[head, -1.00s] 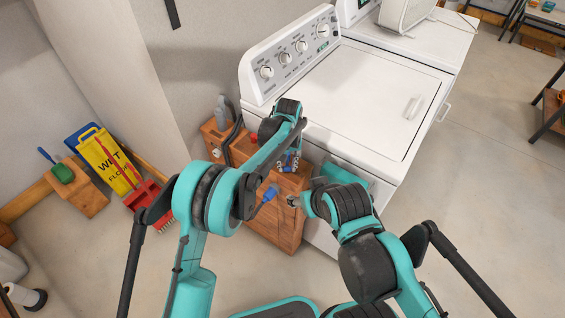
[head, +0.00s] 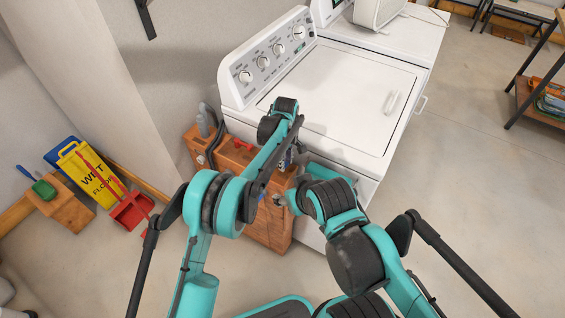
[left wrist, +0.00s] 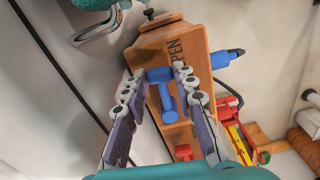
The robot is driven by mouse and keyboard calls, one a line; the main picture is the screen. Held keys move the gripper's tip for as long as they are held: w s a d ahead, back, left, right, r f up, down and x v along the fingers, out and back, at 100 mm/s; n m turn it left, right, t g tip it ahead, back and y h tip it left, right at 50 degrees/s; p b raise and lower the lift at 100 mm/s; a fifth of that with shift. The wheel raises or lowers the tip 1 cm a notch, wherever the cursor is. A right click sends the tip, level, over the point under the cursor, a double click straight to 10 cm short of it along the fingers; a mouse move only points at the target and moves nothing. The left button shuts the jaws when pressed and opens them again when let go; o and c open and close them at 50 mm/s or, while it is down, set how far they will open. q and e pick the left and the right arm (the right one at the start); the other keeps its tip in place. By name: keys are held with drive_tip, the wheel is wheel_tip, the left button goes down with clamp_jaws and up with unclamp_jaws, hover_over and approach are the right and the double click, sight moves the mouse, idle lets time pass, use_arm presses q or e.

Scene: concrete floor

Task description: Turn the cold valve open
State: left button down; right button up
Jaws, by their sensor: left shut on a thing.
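The blue cold valve handle (left wrist: 166,100) is on a wooden box (left wrist: 200,45) marked "OPEN" in the left wrist view. My left gripper (left wrist: 159,76) has its fingers on either side of the handle's upper end and is shut on it. In the head view my left gripper (head: 286,158) is at the box (head: 268,225), and my arm hides most of the handle. A red handle (left wrist: 183,151) shows lower on the box. My right gripper (head: 280,199) is near the box front, small and partly hidden; its fingers cannot be made out.
A white washer (head: 345,95) stands right behind the box.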

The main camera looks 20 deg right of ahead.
use_arm(q)
drive_tip(key=shift+w+d+n, duration=0.15)
drive_tip(key=shift+d+n, duration=0.15)
drive_tip(key=shift+n, duration=0.3)
drive_tip(key=c, duration=1.2)
unclamp_jaws()
